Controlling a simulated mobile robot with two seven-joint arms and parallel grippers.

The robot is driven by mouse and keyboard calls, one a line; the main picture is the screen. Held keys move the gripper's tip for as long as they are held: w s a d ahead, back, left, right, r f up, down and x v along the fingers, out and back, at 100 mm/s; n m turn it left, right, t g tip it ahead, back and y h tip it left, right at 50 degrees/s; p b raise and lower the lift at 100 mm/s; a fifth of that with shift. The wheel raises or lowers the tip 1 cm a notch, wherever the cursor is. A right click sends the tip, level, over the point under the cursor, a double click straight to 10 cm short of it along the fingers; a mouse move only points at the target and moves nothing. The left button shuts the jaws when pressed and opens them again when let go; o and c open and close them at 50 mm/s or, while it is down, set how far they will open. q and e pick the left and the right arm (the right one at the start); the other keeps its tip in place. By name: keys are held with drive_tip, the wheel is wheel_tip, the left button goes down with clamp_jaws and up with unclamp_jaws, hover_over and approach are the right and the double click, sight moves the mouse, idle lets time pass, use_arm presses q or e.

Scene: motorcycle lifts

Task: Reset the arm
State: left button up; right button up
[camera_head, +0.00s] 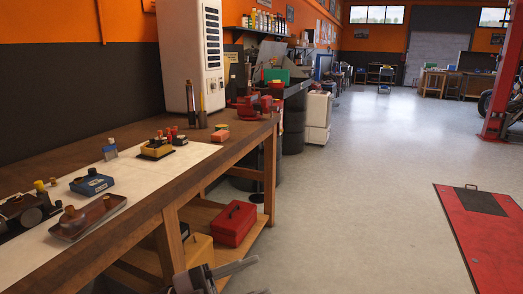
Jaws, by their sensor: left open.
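My left gripper (248,278) shows at the bottom edge, just left of the middle. It is open, with one finger reaching to the right and part of the other low at the picture's edge. Nothing is seen between the fingers. The gripper is in front of the wooden workbench (150,215), near its lower shelf. The rest of my left arm is cut off by the bottom edge. My right gripper is not in view.
The bench top holds a blue box (91,184), a tray (87,218) and a yellow bin (156,149). A red toolbox (233,223) sits on the lower shelf. A red motorcycle lift (485,240) lies at right. The grey floor between (345,200) is clear.

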use_arm(q)
drive_tip(key=a+f+n+t+y, duration=0.6)
drive_tip(key=f+n+y, duration=0.15)
drive_tip(key=n, duration=0.25)
drive_tip(key=a+f+n+t+y, duration=0.5)
drive_tip(key=f+n+t+y, duration=0.15)
drive_tip(key=f+n, duration=0.25)
drive_tip(key=s+a+f+n+g+y, duration=0.2)
drive_tip(key=s+a+f+g, duration=0.1)
drive_tip(key=s+f, duration=0.4)
drive_tip(key=s+a+f+n+g+y, duration=0.2)
drive_tip(key=s+a+f+g+y, duration=0.1)
drive_tip(key=s+f, duration=0.3)
drive_tip(key=shift+s+a+f+p, duration=0.35)
drive_tip(key=shift+s+a+f, duration=0.05)
drive_tip(key=shift+a+f, duration=0.1)
